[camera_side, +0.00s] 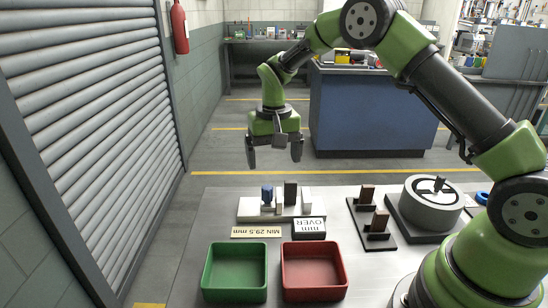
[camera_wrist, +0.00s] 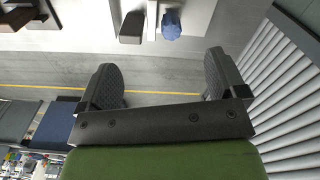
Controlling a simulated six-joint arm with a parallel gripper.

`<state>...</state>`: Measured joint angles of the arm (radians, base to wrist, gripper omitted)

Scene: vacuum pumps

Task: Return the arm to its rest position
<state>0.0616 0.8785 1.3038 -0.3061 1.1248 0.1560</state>
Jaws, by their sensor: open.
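My green arm is raised. My gripper (camera_side: 273,152) hangs in the air above and beyond the table's far edge in the side view, pointing down. Its two dark fingers are apart with nothing between them. In the wrist view my gripper (camera_wrist: 163,82) also shows open and empty, with bare floor behind its fingers. A blue part (camera_side: 267,194) stands on a pale fixture (camera_side: 247,213) on the table, below the gripper and apart from it. The same blue part shows at the top of the wrist view (camera_wrist: 171,24).
A green bin (camera_side: 235,298) and a red bin (camera_side: 314,298) stand at the table's front. Dark holders with brown pieces (camera_side: 367,192) and a grey round pump (camera_side: 431,205) are on the right. A shutter (camera_side: 85,95) stands left, a blue cabinet (camera_side: 370,112) behind. Air around the gripper is clear.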

